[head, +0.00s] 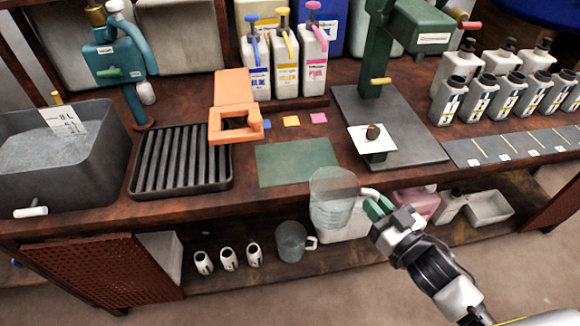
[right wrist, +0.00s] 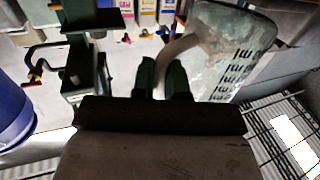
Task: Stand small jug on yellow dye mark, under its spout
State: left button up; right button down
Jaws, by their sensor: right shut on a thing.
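A clear jug with dark markings, which I take as the small jug (head: 332,200), is held by its pale handle in my right gripper (head: 376,206). In the right wrist view the jug (right wrist: 228,50) leans in the picture, its handle between the fingers (right wrist: 162,78). It looks empty and is near the bench's front edge, apart from the marks. The yellow dye mark (head: 291,121) is a small square on the bench, bare, between a blue mark (head: 266,124) and a pink mark (head: 318,117). The yellow dye bottle (head: 286,75) with its yellow spout (head: 284,42) stands behind it. My left gripper is out of view.
A green mat (head: 290,163) lies in front of the marks. An orange stand (head: 234,105) is to their left, a green press (head: 378,60) to their right. A grey jug (head: 290,242) and several white cups stand on the lower shelf.

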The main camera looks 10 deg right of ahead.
jog(key=x, duration=1.3)
jog(key=shift+w+a, duration=0.2)
jog(key=shift+w, duration=0.35)
jog(key=x, duration=0.3)
jog(key=shift+w+a+r, duration=0.1)
jog(key=shift+w, duration=0.3)
jog(key=shift+a, duration=0.1)
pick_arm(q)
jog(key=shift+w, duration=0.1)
